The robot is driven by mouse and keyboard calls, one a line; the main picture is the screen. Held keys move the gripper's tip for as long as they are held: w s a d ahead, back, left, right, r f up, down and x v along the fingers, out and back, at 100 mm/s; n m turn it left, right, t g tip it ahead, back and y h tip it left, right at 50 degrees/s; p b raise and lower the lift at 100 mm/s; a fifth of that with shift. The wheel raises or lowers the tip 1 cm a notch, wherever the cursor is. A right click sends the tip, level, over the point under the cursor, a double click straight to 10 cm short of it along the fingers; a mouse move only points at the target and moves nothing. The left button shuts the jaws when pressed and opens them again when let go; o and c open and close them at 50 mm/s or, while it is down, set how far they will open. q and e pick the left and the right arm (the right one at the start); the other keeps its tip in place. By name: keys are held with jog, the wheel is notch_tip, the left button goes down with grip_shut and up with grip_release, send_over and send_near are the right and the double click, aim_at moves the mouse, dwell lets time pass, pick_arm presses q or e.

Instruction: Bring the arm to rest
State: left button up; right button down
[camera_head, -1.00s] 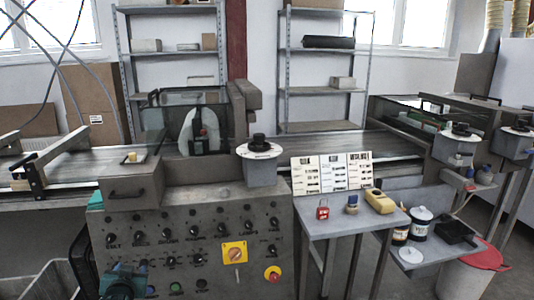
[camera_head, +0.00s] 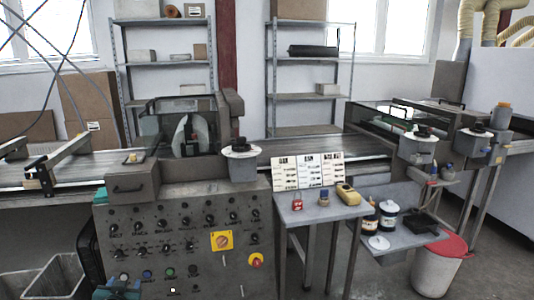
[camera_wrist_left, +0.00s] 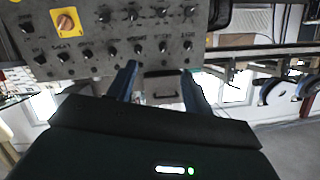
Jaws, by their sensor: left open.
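My left gripper (camera_head: 118,291) shows at the bottom left of the head view, only partly, in front of the lower left of the grey control panel (camera_head: 150,228). In the left wrist view, the left gripper (camera_wrist_left: 161,78) has its two blue fingers spread apart with nothing between them. Behind them that view shows the panel's knobs and a dark drawer handle, upside down. My right gripper is not in view.
The panel carries several black knobs, a yellow rotary switch (camera_head: 222,240) and a red button (camera_head: 256,261). A small side table (camera_head: 318,213) stands right of it with a padlock (camera_head: 297,201). A white bin (camera_head: 437,272) with a red lid stands further right. A grey crate (camera_head: 62,278) sits at lower left.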

pick_arm(q)
jog(key=s+d+f+m+g+h+p, duration=0.1)
jog(key=s+d+h, duration=0.3)
jog(key=s+d, duration=0.8)
jog(key=s+d+f+m+g+h+p, duration=0.1)
jog(key=s+d+f+m+g+h, duration=0.1)
jog(key=s+d, duration=1.1)
jog(key=s+h, duration=0.1)
jog(key=s, duration=0.6)
jog(key=shift+s+h, duration=0.25)
jog(key=shift+h, duration=0.15)
jog(key=shift+f, duration=0.1)
jog(key=shift+c, duration=0.5)
